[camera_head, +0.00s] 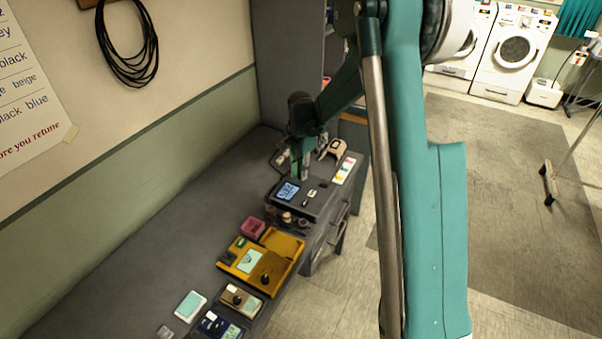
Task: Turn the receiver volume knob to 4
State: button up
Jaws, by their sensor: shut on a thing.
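A dark box-shaped device with a lit blue display (288,191) sits on the grey bench near its right end; it looks like the receiver, though its labels are too small to read. My gripper (301,174) points down at the back part of this device, beside the display. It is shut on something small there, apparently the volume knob. The fingers hide the knob, so its setting cannot be read.
A yellow device (291,246) with a dial, a pink container (253,227) and several small meters stand nearer on the bench (150,245). My teal arm covers the middle right.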

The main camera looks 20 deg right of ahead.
jog(key=shift+w+m, duration=0.1)
jog(key=shift+m, duration=1.4)
jog(key=o, duration=0.9)
jog(key=shift+r, duration=0.1)
jog(key=shift+r, duration=5.95)
